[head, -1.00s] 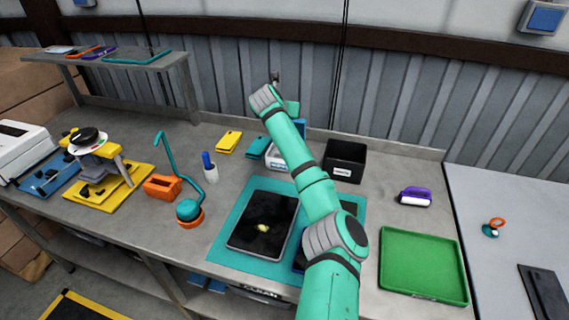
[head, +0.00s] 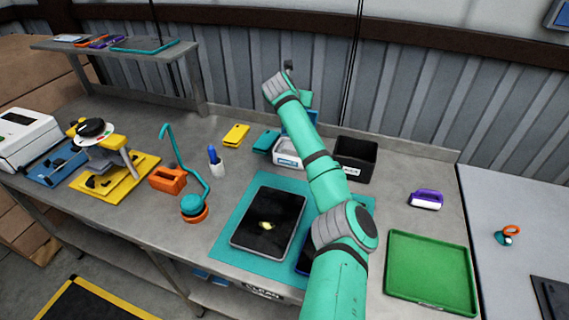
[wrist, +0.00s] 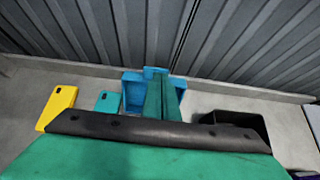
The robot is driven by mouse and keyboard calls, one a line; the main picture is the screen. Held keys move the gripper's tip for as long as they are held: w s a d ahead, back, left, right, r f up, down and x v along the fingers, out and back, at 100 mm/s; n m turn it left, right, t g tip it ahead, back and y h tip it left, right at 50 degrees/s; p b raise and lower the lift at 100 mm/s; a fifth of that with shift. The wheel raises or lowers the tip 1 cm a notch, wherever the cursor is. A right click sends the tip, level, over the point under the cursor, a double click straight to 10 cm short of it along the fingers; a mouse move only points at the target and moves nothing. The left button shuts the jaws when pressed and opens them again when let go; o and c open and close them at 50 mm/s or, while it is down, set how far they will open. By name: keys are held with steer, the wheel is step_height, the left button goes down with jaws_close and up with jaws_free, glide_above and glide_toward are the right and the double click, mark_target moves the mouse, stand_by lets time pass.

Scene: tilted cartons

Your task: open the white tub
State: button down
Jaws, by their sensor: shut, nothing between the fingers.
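The white tub (head: 287,153) stands at the back of the bench in the head view, with a label on its front. My forearm covers its right side. An upright blue panel (head: 289,116) shows behind my arm there; whether it belongs to the tub I cannot tell. In the wrist view a blue box-like shape (wrist: 132,92) shows behind and beside my gripper (wrist: 164,98), which is shut and empty. Touching or apart I cannot tell. The head view hides the fingers behind my wrist.
A black bin (head: 355,159) stands right of the tub, close to my arm. Teal (head: 267,140) and yellow (head: 236,135) flat items lie to its left. A corrugated wall closes the back.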

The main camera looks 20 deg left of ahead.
steer(key=shift+r, duration=0.85)
